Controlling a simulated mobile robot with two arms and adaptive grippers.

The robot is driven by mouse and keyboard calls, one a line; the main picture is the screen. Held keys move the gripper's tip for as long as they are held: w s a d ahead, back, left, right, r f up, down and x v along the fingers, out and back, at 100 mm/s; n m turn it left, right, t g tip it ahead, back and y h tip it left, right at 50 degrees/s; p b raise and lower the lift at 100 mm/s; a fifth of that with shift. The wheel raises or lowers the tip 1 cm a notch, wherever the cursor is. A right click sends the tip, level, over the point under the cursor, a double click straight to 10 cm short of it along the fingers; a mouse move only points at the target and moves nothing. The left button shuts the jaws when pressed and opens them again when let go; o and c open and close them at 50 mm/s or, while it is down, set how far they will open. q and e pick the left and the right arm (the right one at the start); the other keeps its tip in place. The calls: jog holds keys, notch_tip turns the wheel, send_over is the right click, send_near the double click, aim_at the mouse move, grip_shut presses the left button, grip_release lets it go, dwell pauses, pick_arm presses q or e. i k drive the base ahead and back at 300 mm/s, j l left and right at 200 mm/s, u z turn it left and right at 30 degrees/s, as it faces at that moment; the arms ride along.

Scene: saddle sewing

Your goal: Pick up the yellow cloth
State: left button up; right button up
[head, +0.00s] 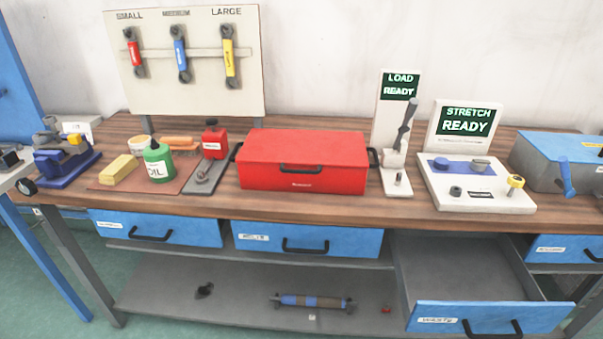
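A yellow block-shaped item (119,169), which looks like a folded cloth, lies at the left of the workbench on a brown mat (190,162). It sits just left of a green oil can (158,163) and seems close to it. No other yellow cloth shows. Neither of my grippers is in the head view.
A blue vise (62,163) stands left of the mat. An orange-handled item (178,141) and a red bottle (214,142) are nearby. A closed red toolbox (305,160) fills the bench's middle. The waste drawer (490,316) stands open at the lower right.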

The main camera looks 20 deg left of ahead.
aim_at(123, 165)
jog(key=u, duration=1.9)
